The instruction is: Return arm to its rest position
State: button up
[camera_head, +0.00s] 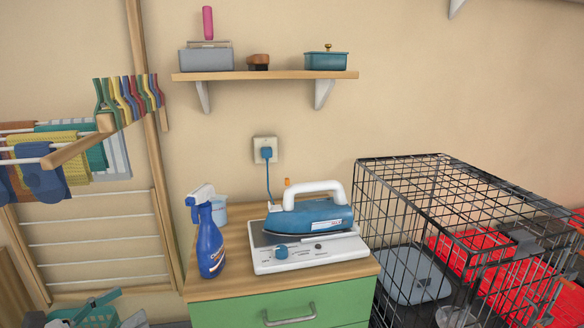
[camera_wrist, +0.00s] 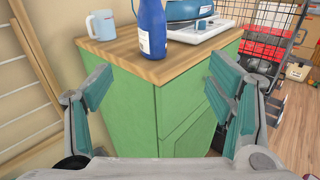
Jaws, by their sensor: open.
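My gripper (camera_wrist: 163,100) shows in the wrist view with its two teal-padded fingers spread wide apart. It is open and empty, facing the green cabinet (camera_wrist: 180,109) with a wooden top. My arm and gripper are out of the head view. In the head view the green cabinet (camera_head: 283,303) carries a blue spray bottle (camera_head: 210,248) at its left and a blue-and-white iron (camera_head: 312,216) on a white base (camera_head: 310,253). The bottle (camera_wrist: 151,27) stands upright near the cabinet edge in the wrist view, beyond and apart from the fingers.
A black wire crate (camera_head: 400,200) stands right of the cabinet, with red totes (camera_head: 455,257) behind its bars. A wall shelf (camera_head: 265,75) holds small boxes and a brush. A drying rack (camera_head: 95,221) with cloths is at left. Open floor (camera_wrist: 285,130) shows at right in the wrist view.

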jog(key=w+d+r+m+g+p, duration=0.1)
jog(key=w+d+r+m+g, duration=0.35)
jog(key=d, duration=0.55)
jog(key=w+d+r+m+g+p, duration=0.1)
jog(key=w+d+r+m+g, duration=0.3)
jog(key=d, duration=0.5)
jog(key=s+d+r+m+g+y, duration=0.1)
jog(key=d+r+m+g, duration=0.15)
jog(key=d, duration=0.55)
jog(key=s+d+r+m+g+y, duration=0.1)
jog(key=d+r+m, duration=0.1)
jog(key=d+r, duration=0.35)
jog(key=s+d+r+m+g+y+p, duration=0.1)
jog(key=s+d+r+m+y+p, duration=0.2)
jog(key=s+d+m, duration=0.7)
jog(key=s+d+m+t+y+p, duration=0.1)
jog(key=s+d+m+y, duration=0.3)
jog(key=s+d, duration=0.5)
jog(key=s+m+t, duration=0.1)
jog(key=s+m, duration=0.1)
jog(key=s, duration=0.4)
jog(key=shift+d+f+y, duration=0.15)
jog(key=shift+f+y, duration=0.15)
jog(key=shift+f, duration=0.1)
